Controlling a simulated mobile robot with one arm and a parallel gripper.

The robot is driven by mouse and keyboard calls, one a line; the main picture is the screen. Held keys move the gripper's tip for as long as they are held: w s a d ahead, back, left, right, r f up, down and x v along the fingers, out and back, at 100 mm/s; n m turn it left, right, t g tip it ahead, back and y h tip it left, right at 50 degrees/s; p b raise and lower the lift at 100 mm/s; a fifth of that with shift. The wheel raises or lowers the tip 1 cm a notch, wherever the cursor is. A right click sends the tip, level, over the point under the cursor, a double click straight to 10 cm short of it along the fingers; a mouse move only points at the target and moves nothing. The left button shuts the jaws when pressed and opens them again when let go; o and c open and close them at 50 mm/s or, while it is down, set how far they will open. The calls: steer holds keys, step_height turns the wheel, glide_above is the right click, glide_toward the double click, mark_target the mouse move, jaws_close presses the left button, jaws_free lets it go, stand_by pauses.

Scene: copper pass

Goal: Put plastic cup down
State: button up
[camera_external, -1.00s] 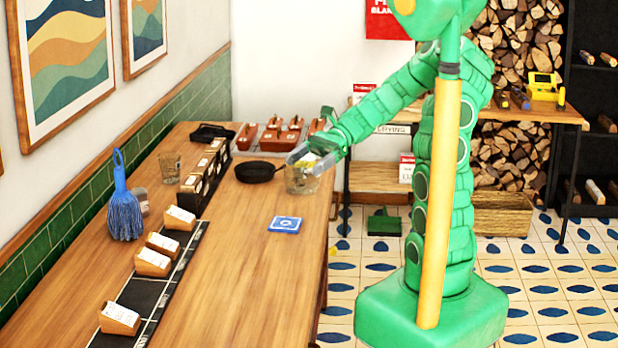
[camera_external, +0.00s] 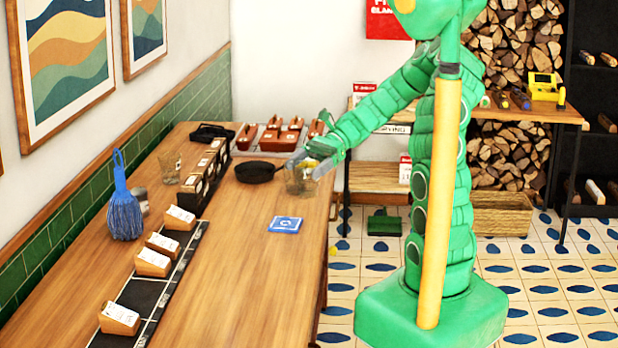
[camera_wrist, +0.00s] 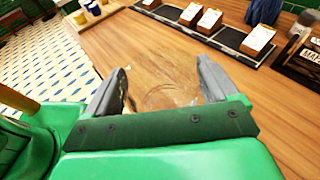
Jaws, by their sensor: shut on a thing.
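The clear plastic cup (camera_external: 301,183) is at the right edge of the wooden counter, beside the black pan. My gripper (camera_external: 309,166) is around its upper part, with grey fingers on either side, and is shut on it. In the wrist view the see-through cup (camera_wrist: 166,96) shows faintly between the two fingers (camera_wrist: 160,88). The cup looks upright. I cannot tell whether its base touches the counter (camera_external: 235,270).
A black pan (camera_external: 259,171) sits just left of the cup. A blue card (camera_external: 286,224) lies nearer. Another clear glass (camera_external: 170,168), a blue brush (camera_external: 124,210) and a black rack (camera_external: 204,172) stand left. Brown trays (camera_external: 285,134) are behind. The counter's front middle is clear.

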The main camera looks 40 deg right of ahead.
steer(key=w+f, duration=0.2)
steer(key=w, duration=0.1)
steer(key=w+a+f, duration=0.1)
steer(key=w+f, duration=0.2)
steer(key=shift+a+f, duration=0.1)
steer(key=shift+f, duration=0.15)
steer(key=shift+w+a+f, duration=0.1)
steer(key=shift+w+f, duration=0.1)
steer(key=shift+f, duration=0.55)
steer(key=shift+w+f, duration=0.25)
steer(key=shift+f, duration=0.55)
steer(key=shift+w+a+f, duration=0.1)
steer(key=shift+w+f, duration=0.1)
steer(key=shift+f, duration=0.55)
steer(key=shift+f, duration=0.1)
steer(key=o, duration=0.8)
steer(key=shift+c, duration=0.2)
